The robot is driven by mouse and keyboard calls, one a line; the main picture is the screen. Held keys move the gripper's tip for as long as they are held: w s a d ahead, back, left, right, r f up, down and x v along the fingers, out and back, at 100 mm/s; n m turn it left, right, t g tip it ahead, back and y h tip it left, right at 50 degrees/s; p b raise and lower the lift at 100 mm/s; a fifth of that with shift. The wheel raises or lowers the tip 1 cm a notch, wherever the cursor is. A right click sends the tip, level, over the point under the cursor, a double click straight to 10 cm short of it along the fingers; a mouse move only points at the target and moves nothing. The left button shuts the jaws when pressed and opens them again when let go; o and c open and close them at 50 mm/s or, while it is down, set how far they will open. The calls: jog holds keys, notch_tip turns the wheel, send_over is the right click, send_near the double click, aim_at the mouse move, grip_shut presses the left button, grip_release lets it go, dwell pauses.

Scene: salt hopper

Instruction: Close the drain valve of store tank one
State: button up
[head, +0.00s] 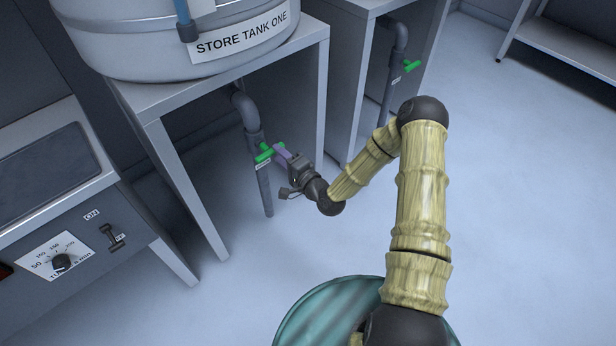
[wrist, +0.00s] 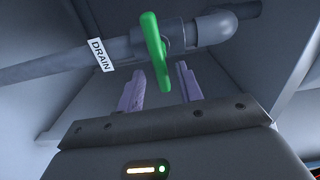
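Store tank one (head: 160,50) stands on a grey stand at the upper left of the head view. A grey drain pipe (head: 251,115) comes down beneath it, with a green valve handle (head: 264,154). In the wrist view the handle (wrist: 152,45) lies crosswise to the pipe (wrist: 60,66), which bears a DRAIN label (wrist: 101,55). My gripper (head: 280,152) is at the valve. In the wrist view its two purple fingers (wrist: 158,72) are apart, with the handle's lower end between them and gaps showing on both sides.
The stand's legs (head: 322,115) flank the valve area. A second stand to the right has a similar pipe with a green handle (head: 412,65). A control cabinet (head: 75,225) with a dial and switch stands at the left. The floor (head: 520,200) on the right is clear.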

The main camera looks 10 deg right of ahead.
jog(key=p+v, duration=0.3)
jog(key=v, duration=1.1)
